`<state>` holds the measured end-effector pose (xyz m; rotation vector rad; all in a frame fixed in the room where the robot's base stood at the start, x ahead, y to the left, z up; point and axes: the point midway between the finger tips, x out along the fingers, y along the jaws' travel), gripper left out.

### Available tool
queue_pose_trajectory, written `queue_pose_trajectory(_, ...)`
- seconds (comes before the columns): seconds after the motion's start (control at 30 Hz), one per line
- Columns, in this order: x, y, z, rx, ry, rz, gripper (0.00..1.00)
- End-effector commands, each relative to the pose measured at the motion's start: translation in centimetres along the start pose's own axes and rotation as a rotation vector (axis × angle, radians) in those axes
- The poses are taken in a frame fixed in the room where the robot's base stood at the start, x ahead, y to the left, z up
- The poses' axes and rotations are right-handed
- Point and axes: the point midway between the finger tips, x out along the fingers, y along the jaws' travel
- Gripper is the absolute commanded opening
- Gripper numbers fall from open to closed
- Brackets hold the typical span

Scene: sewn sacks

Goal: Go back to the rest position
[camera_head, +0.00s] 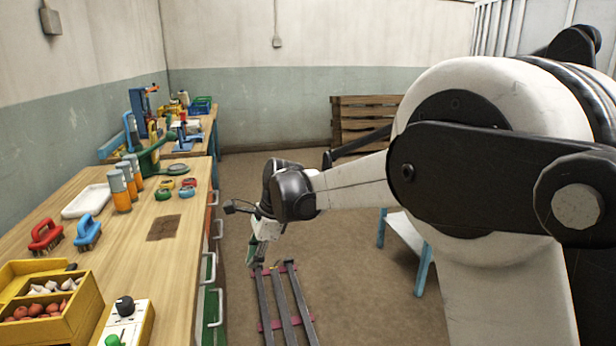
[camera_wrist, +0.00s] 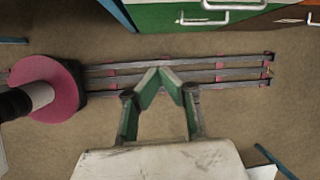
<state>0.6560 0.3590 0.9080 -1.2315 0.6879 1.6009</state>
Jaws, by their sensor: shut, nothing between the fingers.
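My gripper (camera_wrist: 160,75) is shut and empty in the wrist view, its green fingers meeting at the tips. It hangs above the floor rails (camera_wrist: 235,76). In the head view my gripper (camera_head: 252,262) points down beside the drawer fronts of the workbench, and the wrist hides part of it. The rails (camera_head: 283,300) lie on the floor below it. No sack can be made out in either view.
The wooden workbench (camera_head: 185,235) on the left holds brushes, a white tray (camera_head: 87,201), orange bottles and a yellow box (camera_head: 62,318). Wooden pallets (camera_head: 362,118) stand at the back wall. A blue-legged table (camera_head: 421,270) is partly hidden behind my arm. Open floor lies between.

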Motion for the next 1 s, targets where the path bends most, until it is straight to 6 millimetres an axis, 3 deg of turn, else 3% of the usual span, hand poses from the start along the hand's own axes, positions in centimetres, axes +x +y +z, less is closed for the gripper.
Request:
queue_pose_trajectory(0.03,-1.9,1.0,-0.8,-0.033,0.013,-0.021,0.00)
queue_pose_trajectory(0.2,-6.9,4.2,-3.2,-0.166,0.066,-0.082,0.00)
queue_pose_trajectory(0.5,-13.9,11.1,-7.1,-0.402,0.188,-0.162,0.00)
queue_pose_trajectory(0.8,-18.5,19.1,-10.4,-0.638,0.338,-0.200,0.00)
queue_pose_trajectory(1.0,-20.2,24.7,-12.4,-0.795,0.450,-0.197,0.00)
